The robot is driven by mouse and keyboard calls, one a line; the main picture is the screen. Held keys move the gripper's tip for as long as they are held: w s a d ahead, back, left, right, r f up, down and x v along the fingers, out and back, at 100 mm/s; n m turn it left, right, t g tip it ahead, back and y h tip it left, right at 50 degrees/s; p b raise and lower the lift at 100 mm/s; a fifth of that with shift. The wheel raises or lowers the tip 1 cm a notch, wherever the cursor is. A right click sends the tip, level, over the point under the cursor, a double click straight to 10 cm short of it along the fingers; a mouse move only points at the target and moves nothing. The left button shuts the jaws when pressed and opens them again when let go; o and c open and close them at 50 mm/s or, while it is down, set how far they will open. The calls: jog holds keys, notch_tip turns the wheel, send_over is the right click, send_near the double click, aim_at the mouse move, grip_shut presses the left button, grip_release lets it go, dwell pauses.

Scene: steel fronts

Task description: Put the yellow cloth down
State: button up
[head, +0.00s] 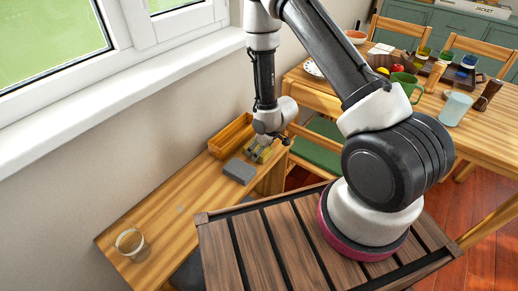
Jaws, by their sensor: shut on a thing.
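My gripper (259,149) points down over the far end of the wooden bench under the window. It is shut on the yellow cloth (255,155), of which only a small yellowish part shows around the fingers. The cloth is close above or touching the bench top (185,205); I cannot tell which. Much of the cloth is hidden by the gripper and by its small size in the picture.
A grey block (239,171) lies just left of the gripper. A wooden tray (216,153) stands behind it by the wall. A clear glass (132,244) stands at the bench's near end. The bench middle is clear. A dining table (317,91) with crockery stands at right.

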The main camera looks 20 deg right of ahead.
jog(key=shift+f, duration=0.2)
jog(key=o, duration=1.2)
